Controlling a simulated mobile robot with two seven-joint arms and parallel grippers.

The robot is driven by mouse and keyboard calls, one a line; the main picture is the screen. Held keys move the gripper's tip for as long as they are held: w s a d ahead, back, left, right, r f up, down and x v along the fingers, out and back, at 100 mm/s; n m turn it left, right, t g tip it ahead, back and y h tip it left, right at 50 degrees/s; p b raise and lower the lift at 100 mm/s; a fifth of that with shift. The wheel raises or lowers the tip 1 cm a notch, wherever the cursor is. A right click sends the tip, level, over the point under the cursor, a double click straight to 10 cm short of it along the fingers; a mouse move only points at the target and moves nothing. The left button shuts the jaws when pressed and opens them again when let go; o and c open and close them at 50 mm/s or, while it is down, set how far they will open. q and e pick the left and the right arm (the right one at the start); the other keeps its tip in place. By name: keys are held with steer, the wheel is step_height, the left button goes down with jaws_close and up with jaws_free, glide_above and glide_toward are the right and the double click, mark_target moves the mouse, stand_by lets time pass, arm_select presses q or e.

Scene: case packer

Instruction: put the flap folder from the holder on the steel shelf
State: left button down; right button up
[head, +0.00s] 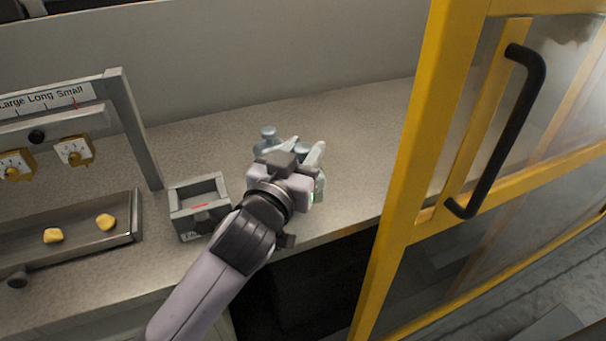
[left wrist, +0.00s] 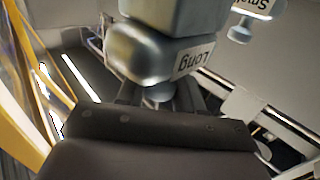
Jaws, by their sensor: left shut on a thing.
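My left gripper (head: 306,150) is over the middle of the grey counter (head: 350,125). In the left wrist view its fingers (left wrist: 161,95) are shut on the knob of a rounded metal piece labelled "Long" (left wrist: 140,58), which looks like a flap folder. A similar piece labelled "Small" (left wrist: 243,30) stands apart from it. In the head view a grey knobbed piece (head: 267,138) shows behind the gripper, and the gripper hides most of what it holds. A small open grey box (head: 185,222) stands left of the gripper. I cannot tell which surface is the steel shelf.
A yellow-framed door (head: 405,200) with a black handle (head: 497,130) closes off the right. At left are a grey frame with dials (head: 74,150) and a tray (head: 138,215) with yellow pieces (head: 105,221).

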arm_select(q)
steer(key=shift+f+b, duration=0.3)
steer(key=shift+f, duration=1.9)
steer(key=shift+f, duration=0.15)
steer(key=c, duration=0.7)
jaws_free()
steer(key=shift+f, duration=0.1)
steer(key=shift+c, duration=0.2)
steer(key=shift+r, duration=0.3)
steer(key=v, duration=1.2)
steer(key=shift+b, duration=0.45)
steer(key=shift+s+a+f, duration=0.1)
steer(key=shift+f, duration=0.1)
